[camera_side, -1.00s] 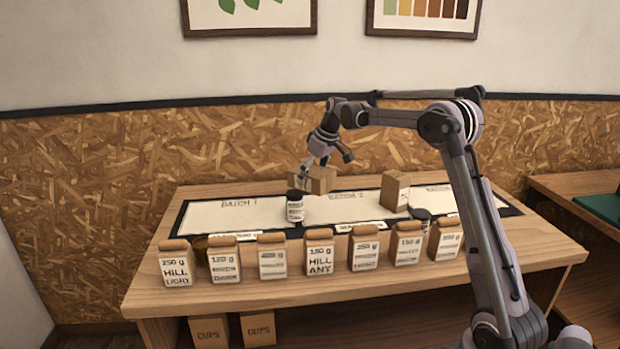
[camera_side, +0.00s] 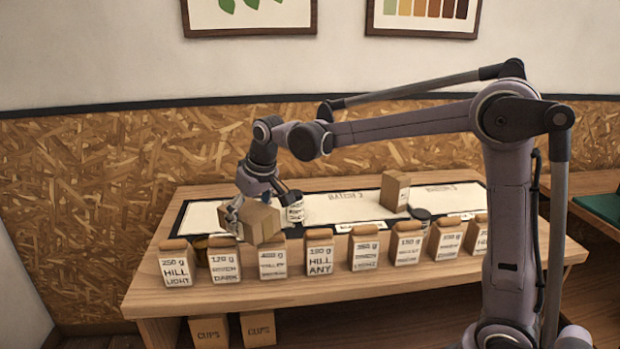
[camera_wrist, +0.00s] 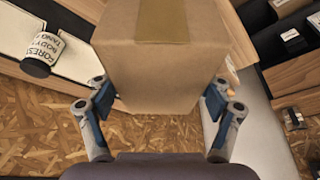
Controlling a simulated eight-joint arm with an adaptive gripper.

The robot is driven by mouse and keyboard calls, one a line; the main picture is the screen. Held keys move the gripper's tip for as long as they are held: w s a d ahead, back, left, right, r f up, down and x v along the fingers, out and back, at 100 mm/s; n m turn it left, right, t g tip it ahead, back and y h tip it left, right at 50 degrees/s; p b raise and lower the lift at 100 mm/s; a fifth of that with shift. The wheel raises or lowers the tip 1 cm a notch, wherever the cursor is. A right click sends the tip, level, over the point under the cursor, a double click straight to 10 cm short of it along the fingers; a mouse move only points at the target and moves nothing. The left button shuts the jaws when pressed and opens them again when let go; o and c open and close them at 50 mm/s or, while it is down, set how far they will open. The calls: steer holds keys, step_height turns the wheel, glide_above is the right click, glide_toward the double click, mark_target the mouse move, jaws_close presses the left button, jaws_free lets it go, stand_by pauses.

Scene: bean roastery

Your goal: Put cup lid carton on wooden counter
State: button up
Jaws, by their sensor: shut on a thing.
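A plain brown cardboard carton (camera_side: 258,221) with a tape strip on top is between the fingers of my gripper (camera_side: 236,213), near the left end of the wooden counter (camera_side: 335,288). My gripper is shut on it. In the wrist view, the carton (camera_wrist: 165,75) fills the upper middle, with a finger of my gripper (camera_wrist: 158,105) on either side. The carton is tilted in the side view, behind the row of coffee bags. I cannot tell whether its underside touches anything.
Several labelled coffee bags (camera_side: 320,252) line the counter's front. Another carton (camera_side: 395,191) stands farther right, by a dark round object (camera_side: 420,214). Cup boxes (camera_side: 258,329) sit below. The counter's front strip is clear.

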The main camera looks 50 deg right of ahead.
steer(key=shift+w+d+r+m+g, duration=0.1)
steer(key=shift+d+m+g, duration=0.05)
steer(key=shift+d+m, duration=0.25)
steer(key=shift+w+d+r+m+g, duration=0.1)
steer(key=shift+d+m+g, duration=0.05)
steer(key=shift+d+m, duration=0.2)
steer(key=d+m+g+y, duration=0.2)
steer(key=d+m+y, duration=0.3)
steer(key=d+m, duration=1.4)
steer(key=s+d+m+t+h, duration=0.2)
steer(key=s+d+m+t, duration=0.2)
steer(key=d+m+t, duration=0.5)
steer(key=s+d+m+t+h, duration=0.35)
steer(key=d+m, duration=0.25)
steer(key=d, duration=0.8)
steer(key=shift+g+y, duration=0.25)
steer(key=shift+y, duration=0.1)
steer(key=shift+w+a+f, duration=0.75)
steer(key=shift+w+f, duration=0.85)
steer(key=shift+f, duration=0.35)
steer(key=shift+w+a+f, duration=0.8)
steer(key=shift+w+f, duration=0.75)
steer(key=shift+f, duration=0.45)
steer(key=shift+w+a+f, duration=0.75)
steer(key=shift+w+f, duration=0.85)
steer(key=shift+f, duration=0.35)
